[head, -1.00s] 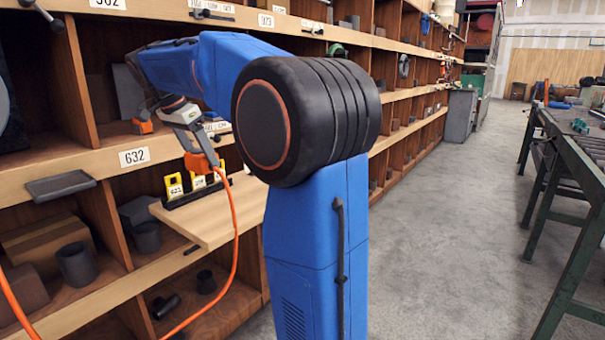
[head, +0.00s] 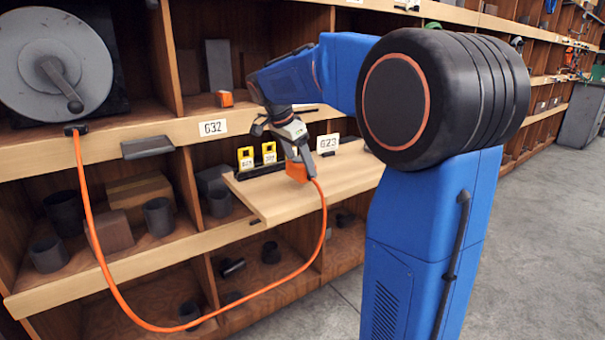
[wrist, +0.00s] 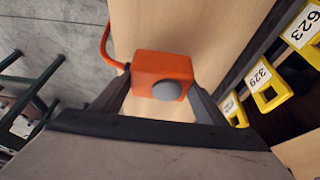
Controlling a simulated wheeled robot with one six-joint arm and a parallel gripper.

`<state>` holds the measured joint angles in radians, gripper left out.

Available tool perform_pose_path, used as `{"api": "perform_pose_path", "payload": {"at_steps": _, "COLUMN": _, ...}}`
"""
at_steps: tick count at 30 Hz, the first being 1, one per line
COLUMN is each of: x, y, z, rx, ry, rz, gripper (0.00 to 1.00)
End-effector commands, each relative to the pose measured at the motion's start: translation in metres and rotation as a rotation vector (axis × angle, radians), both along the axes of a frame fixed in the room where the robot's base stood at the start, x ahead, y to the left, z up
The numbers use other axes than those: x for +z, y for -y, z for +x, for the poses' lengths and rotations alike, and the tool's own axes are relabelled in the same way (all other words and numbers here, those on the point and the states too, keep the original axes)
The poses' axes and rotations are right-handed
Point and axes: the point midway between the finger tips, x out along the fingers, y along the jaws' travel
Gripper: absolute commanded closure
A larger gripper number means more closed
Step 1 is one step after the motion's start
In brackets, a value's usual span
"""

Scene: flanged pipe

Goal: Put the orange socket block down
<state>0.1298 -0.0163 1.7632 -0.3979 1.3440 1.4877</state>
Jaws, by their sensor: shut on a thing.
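The orange socket block (head: 297,172) is between the fingers of my gripper (head: 300,160), over the light wooden pull-out board (head: 300,196). In the wrist view the orange socket block (wrist: 162,70) shows a round grey face towards the camera, and my gripper (wrist: 160,84) is shut on it from both sides. The board (wrist: 150,25) lies beneath or behind it. I cannot tell whether the block touches the board. An orange cable (head: 210,317) runs from the block down in a loop and up to the reel (head: 55,65) at the left.
Yellow numbered tags (head: 246,158) stand in a dark rail along the board's back edge. Shelf bays with grey cups (head: 159,217) and boxes surround the board. A small orange item (head: 224,98) sits on the shelf above. The board's front half is clear.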

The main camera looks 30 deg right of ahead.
Motion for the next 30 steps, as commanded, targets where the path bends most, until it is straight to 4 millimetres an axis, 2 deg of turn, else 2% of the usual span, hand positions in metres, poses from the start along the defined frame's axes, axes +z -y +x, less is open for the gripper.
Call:
{"api": "perform_pose_path", "payload": {"at_steps": 7, "x": -0.029, "y": 0.0, "z": -0.001, "rx": 0.0, "ry": -0.003, "rz": 0.0, "gripper": 0.65}}
{"api": "perform_pose_path", "payload": {"at_steps": 18, "x": -0.033, "y": 0.0, "z": 0.0, "rx": 0.0, "ry": -0.001, "rz": 0.0, "gripper": 0.65}}
{"api": "perform_pose_path", "payload": {"at_steps": 19, "x": -0.034, "y": 0.0, "z": 0.0, "rx": 0.0, "ry": -0.001, "rz": 0.0, "gripper": 0.31}}
{"api": "perform_pose_path", "payload": {"at_steps": 21, "x": -0.033, "y": 0.0, "z": 0.0, "rx": 0.0, "ry": -0.001, "rz": 0.0, "gripper": 0.15}}
{"api": "perform_pose_path", "payload": {"at_steps": 30, "x": -0.033, "y": 0.0, "z": 0.0, "rx": 0.0, "ry": -0.001, "rz": 0.0, "gripper": 0.15}}
